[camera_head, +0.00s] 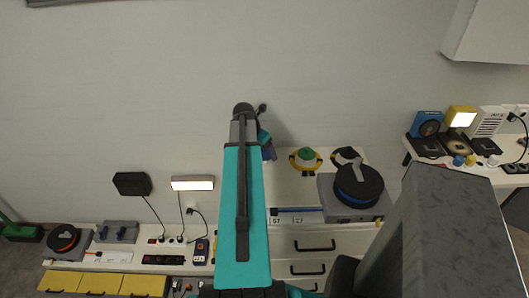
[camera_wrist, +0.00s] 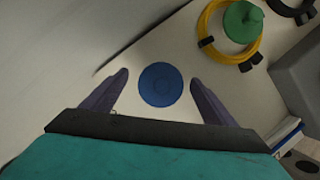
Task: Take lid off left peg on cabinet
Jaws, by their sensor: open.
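A round blue lid-like disc (camera_wrist: 161,84) sits on the white cabinet top in the wrist view. Any peg under it is hidden. My gripper (camera_wrist: 160,88) is open, with one purple finger on each side of the disc and visible gaps between. Whether the fingers are level with the disc or above it, I cannot tell. In the head view my teal arm hides the disc, and a bit of my gripper (camera_head: 269,152) shows beside the arm. The white cabinet (camera_head: 340,240) has drawers with black handles.
Right of the disc stand a green knob (camera_wrist: 243,21) and a yellow ring (camera_wrist: 207,41) around it. Further right are a black ring (camera_head: 345,155) and a grey device (camera_head: 340,208) bearing a black disc (camera_head: 358,182). The wall is close behind.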

